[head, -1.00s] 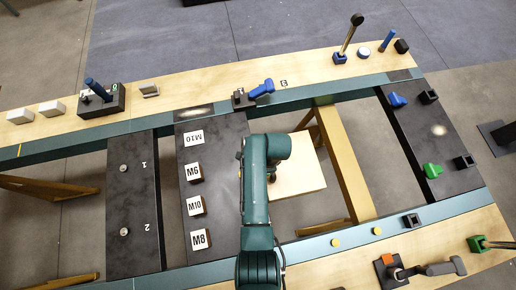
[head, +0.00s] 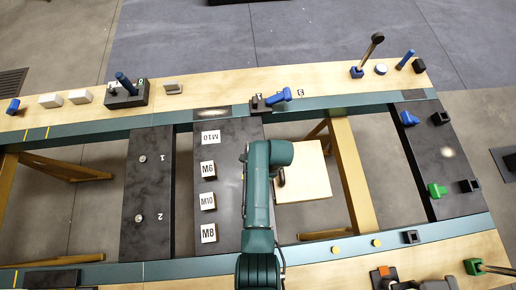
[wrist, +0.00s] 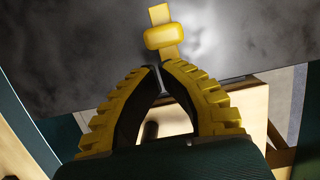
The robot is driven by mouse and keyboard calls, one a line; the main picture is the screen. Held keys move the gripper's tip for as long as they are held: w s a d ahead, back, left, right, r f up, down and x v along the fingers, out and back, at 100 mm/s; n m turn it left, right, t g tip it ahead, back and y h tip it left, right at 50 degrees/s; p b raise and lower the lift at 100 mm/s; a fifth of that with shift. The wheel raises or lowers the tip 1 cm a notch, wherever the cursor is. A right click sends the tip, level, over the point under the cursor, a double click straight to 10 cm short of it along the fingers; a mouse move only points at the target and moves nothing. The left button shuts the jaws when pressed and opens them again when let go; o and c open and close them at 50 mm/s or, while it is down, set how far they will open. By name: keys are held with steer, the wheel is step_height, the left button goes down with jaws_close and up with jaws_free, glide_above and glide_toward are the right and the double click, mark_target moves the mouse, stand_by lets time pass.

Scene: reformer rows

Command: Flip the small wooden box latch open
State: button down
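The light wooden box (head: 304,172) is right of my arm in the head view, with a dark knob at its left edge. Pale wood, probably the same box (wrist: 246,102), shows behind my fingers in the wrist view. A rounded yellow piece on a strip (wrist: 164,37), possibly the latch, appears over the dark marbled surface just beyond my fingertips; I cannot tell whether it is flipped. My gripper (wrist: 161,66) has ridged yellow fingers whose tips come together, with nothing visibly held. In the head view my arm hides the gripper.
A dark panel (head: 230,160) left of my arm carries several labelled blocks, including M8 (head: 208,232). A blue-handled part (head: 278,97) sits on the far rail beyond my arm. A yellow-brown beam (head: 352,175) stands right of the box.

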steer(key=p+v, duration=0.5)
steer(key=v, duration=0.2)
steer(key=shift+r, duration=0.15)
